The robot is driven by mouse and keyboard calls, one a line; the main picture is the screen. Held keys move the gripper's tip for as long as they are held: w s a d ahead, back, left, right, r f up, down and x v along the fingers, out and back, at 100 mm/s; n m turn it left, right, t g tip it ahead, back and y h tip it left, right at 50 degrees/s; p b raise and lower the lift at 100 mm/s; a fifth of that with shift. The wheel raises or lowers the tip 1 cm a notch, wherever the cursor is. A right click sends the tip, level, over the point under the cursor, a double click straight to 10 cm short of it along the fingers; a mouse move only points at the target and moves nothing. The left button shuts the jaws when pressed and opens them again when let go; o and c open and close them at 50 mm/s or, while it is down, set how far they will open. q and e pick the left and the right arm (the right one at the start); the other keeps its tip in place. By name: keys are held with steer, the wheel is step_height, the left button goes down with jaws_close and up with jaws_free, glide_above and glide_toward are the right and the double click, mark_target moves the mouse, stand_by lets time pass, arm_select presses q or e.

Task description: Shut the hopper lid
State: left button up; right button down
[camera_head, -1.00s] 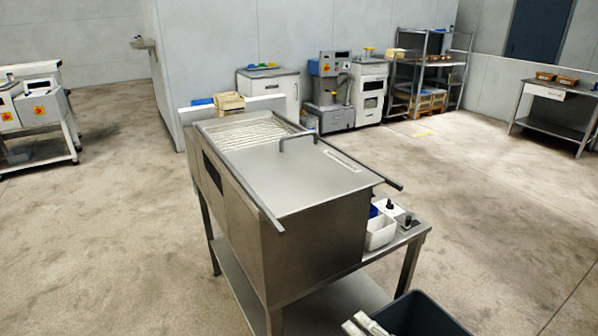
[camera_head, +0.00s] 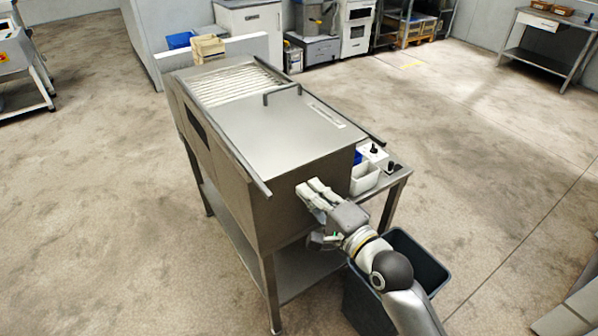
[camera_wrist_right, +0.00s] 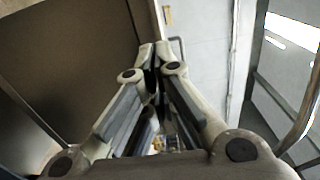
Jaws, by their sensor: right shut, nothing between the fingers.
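The roller sheeter (camera_head: 300,205) is a steel box on a legged stand in the head view. Its flat metal lid (camera_head: 265,125) lies over the near part of the top, between two side rails. A bar handle (camera_head: 283,92) stands at the lid's far edge. Beyond it the slatted hopper opening (camera_head: 228,84) is uncovered. My right gripper (camera_head: 308,189) is in front of the box's near face, below the lid's level, shut and empty. Its closed fingertips also show in the right wrist view (camera_wrist_right: 155,52). My left gripper is not in view.
A dark bin (camera_head: 415,255) stands under my right forearm. White containers (camera_head: 364,178) and a control box with knobs (camera_head: 373,154) sit on the stand's right shelf. Beige blocks (camera_head: 208,46) are behind the hopper. Open floor lies on both sides.

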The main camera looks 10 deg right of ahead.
mark_target(287, 164)
steer(key=shift+p+x, duration=0.7)
steer(key=shift+x, duration=1.8)
steer(key=x, duration=0.5)
steer(key=shift+w+f, duration=0.1)
